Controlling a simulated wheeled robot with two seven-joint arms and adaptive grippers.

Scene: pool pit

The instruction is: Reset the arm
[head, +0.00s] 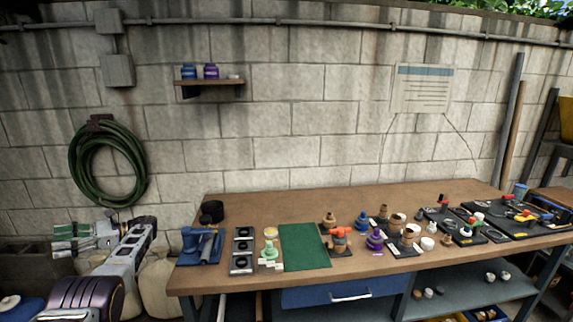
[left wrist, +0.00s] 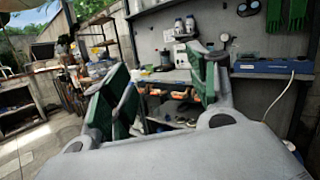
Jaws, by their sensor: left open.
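My left gripper (head: 72,238) is at the left of the head view, its arm coming in from the lower left. It is raised in front of the wall, left of the workbench (head: 370,195), and apart from it. In the left wrist view my left gripper (left wrist: 160,95) has its green-padded fingers spread wide with nothing between them. My right gripper is not in either view.
The bench holds a blue tool stand (head: 201,246), a green mat (head: 304,247) and several small fittings. A coiled green hose (head: 107,165) hangs on the wall behind my left arm. A small shelf (head: 210,88) carries jars. The bench's back strip is mostly clear.

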